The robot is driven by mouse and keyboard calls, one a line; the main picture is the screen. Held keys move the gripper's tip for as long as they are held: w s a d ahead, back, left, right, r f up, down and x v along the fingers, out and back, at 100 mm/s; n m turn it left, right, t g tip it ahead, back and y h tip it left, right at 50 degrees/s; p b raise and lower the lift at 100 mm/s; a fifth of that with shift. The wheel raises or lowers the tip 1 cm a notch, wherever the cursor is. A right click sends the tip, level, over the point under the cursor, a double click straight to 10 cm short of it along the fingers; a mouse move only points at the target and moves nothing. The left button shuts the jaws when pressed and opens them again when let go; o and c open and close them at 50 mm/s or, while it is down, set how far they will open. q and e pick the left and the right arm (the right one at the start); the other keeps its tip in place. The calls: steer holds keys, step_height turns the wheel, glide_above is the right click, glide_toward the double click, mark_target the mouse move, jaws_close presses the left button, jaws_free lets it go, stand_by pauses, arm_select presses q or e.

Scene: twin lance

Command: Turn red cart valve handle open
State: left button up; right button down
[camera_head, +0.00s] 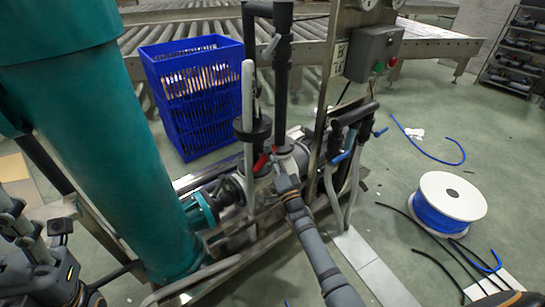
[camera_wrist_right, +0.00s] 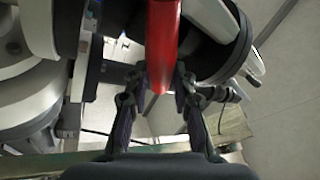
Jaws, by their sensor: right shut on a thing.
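The red cart valve handle (camera_head: 261,163) sits on the pale valve on the pipework at the cart's middle. In the right wrist view the red handle (camera_wrist_right: 162,45) comes down from the top, and its rounded lower end lies between my fingertips. My right gripper (camera_head: 279,172) is at the handle, its arm reaching up from the lower right. In the wrist view the fingers of my right gripper (camera_wrist_right: 160,82) are closed on the handle from both sides. My left gripper (camera_head: 38,232) shows only in part at the lower left, and its jaw opening is unclear.
A large teal cylinder (camera_head: 110,150) stands left of the valve. Dark vertical pipes (camera_head: 281,70) rise just behind it. A metal post and control box (camera_head: 372,53) stand right. A blue crate (camera_head: 195,95) is behind. A white hose reel (camera_head: 448,197) and loose hoses lie on the right floor.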

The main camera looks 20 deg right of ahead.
steer(key=n+y+p, duration=0.1)
steer(key=n+y, duration=0.1)
steer(key=n, duration=0.2)
steer(key=r+n+g+y+p, duration=0.1)
steer(key=n+y, duration=0.1)
steer(key=n, duration=0.3)
steer(key=a+n+y+p, duration=0.1)
steer(key=n+y, duration=0.2)
steer(key=n, duration=0.1)
steer(key=shift+s+r+n, duration=0.15)
steer(key=shift+s+n, duration=0.05)
steer(key=shift+n, duration=0.1)
steer(key=shift+s+a+n+g+y+p, duration=0.15)
steer(key=shift+n+g+y, duration=0.35)
steer(key=shift+n, duration=0.55)
steer(key=shift+w+a+n+g+y+p, duration=0.15)
steer(key=shift+n+g+y+p, duration=0.15)
steer(key=shift+n+y, duration=0.55)
steer(key=shift+s+n, duration=0.1)
steer(key=shift+n, duration=0.3)
steer(key=c, duration=1.1)
jaws_free()
